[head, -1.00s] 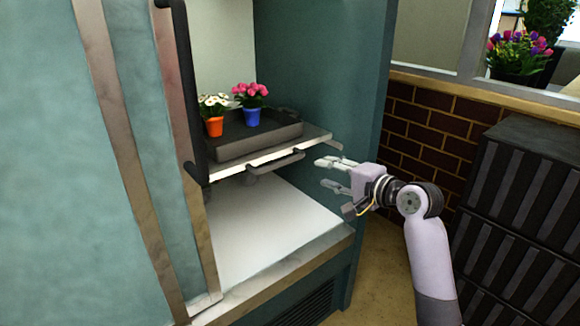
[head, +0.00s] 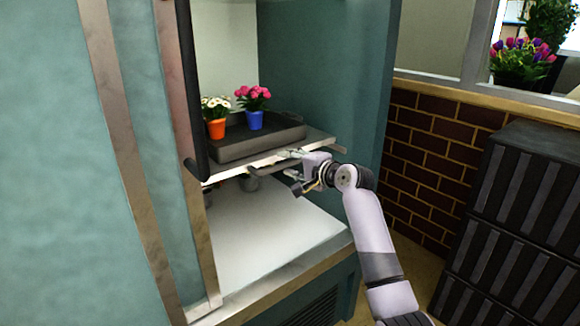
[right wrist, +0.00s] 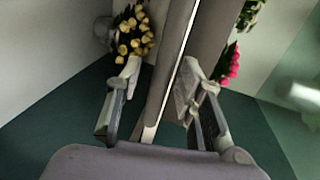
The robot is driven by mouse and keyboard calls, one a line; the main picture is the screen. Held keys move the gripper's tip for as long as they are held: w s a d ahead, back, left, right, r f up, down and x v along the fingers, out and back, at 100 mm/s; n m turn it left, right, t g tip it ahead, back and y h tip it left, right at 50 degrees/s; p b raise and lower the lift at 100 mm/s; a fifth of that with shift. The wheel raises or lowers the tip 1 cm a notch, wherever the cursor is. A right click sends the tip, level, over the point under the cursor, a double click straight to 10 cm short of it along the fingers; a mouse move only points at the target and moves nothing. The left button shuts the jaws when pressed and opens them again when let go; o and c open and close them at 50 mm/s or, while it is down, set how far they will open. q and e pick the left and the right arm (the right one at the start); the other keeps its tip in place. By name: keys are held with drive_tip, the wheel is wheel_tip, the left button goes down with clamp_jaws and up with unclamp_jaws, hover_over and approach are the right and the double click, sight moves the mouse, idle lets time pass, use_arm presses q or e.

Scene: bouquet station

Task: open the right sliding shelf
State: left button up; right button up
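The right sliding shelf (head: 225,174) is a pale slab with a metal front edge inside the teal cabinet. A dark grey tray (head: 230,150) sits on it. The shelf's dark front handle is mostly hidden behind my right gripper (head: 288,164). That gripper is at the shelf's front edge, right of the middle. In the right wrist view, the open fingers (right wrist: 158,85) stand on either side of the shelf's front, one above and one below. I cannot tell whether they touch the handle. My left gripper is not in view.
An orange pot (head: 216,129) with white flowers and a blue pot (head: 254,120) with pink flowers stand on the tray. A door with a tall dark handle (head: 190,90) is at the left. Black crates (head: 520,210) stand at the right. Yellow flowers (right wrist: 133,32) show below the shelf.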

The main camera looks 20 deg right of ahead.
drive_tip(key=shift+w+a, duration=0.1)
drive_tip(key=shift+w, duration=0.1)
drive_tip(key=shift+c, duration=0.6)
clamp_jaws()
